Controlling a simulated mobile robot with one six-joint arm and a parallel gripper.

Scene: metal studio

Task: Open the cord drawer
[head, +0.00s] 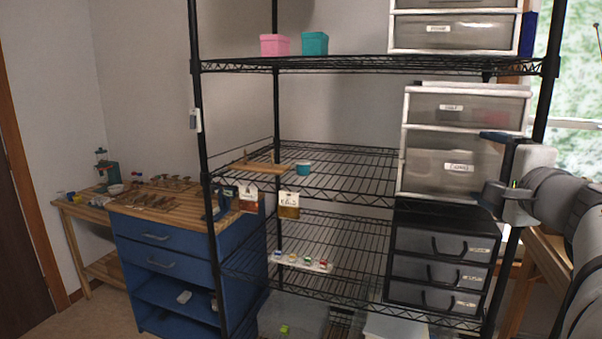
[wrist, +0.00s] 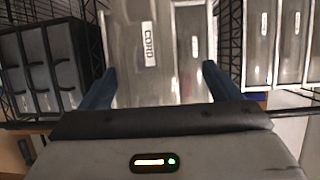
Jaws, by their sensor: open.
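The cord drawer (head: 425,165) is the lower, larger grey translucent drawer in a white-framed unit on the middle shelf. It looks shut. Its white label (head: 457,168) shows in the head view and reads CORD, turned sideways, in the wrist view (wrist: 149,44). My gripper (head: 485,164) is at the right of the drawer front in the head view, its two blue fingers apart and empty. In the wrist view the fingers (wrist: 158,72) point towards the drawer front, one on each side. I cannot tell whether they touch it.
A smaller drawer (head: 465,110) sits directly above. A black unit with grey drawers (head: 440,272) stands on the shelf below. The black rack post (head: 552,60) is close to my arm. A small teal pot (head: 303,168) stands left on the wire shelf, with bare shelf (head: 350,170) between.

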